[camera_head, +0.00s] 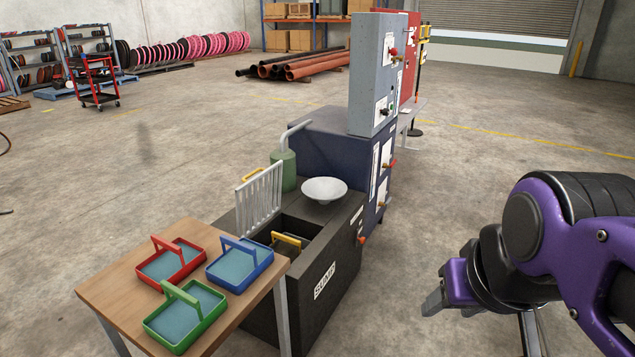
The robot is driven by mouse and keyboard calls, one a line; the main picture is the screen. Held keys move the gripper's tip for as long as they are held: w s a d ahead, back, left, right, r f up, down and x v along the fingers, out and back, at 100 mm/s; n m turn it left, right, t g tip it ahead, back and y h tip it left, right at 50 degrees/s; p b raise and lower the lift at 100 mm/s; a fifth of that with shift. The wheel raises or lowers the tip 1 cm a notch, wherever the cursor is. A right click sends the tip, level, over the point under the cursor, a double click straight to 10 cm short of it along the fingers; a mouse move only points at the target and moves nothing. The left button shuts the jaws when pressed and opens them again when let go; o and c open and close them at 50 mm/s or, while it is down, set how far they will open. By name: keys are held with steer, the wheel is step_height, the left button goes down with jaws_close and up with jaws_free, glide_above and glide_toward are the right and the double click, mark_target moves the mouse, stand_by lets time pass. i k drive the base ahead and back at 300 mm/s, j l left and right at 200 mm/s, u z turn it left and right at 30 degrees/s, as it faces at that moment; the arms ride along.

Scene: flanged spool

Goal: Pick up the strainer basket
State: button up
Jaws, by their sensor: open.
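A basket with a yellow handle (287,239) sits down inside the opening of the dark box marked SUMP (340,262). Red (153,272), blue (231,286) and green (203,318) baskets with handles and blue-grey inside bottoms stand on a wooden table (118,291) beside the sump. I cannot tell for sure which one is the strainer basket. My gripper (452,303) is open and empty at the lower right, well apart from the sump and all the baskets.
A pale slatted grate (259,199) stands upright at the sump opening. A white bowl (324,189) sits on the sump's top, near a green canister with a pipe (284,171). Blue and grey cabinets (372,88) rise behind. The floor between my gripper and the sump is clear.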

mark_target(288, 245)
steer(key=i+u, duration=0.65)
steer(key=k+u, duration=0.1)
steer(key=u, duration=0.2)
steer(key=i+l+u, duration=0.15)
steer(key=u, duration=0.25)
steer(key=i+l+u, duration=0.1)
steer(key=l+u, duration=0.35)
steer(key=i+l+u, duration=0.15)
steer(key=l, duration=0.2)
steer(key=l+u, duration=0.15)
steer(key=l, duration=0.25)
steer(key=i+l, duration=0.1)
steer(key=l, duration=0.55)
steer(key=i+l, duration=0.1)
steer(key=l, duration=0.55)
steer(key=u, duration=0.05)
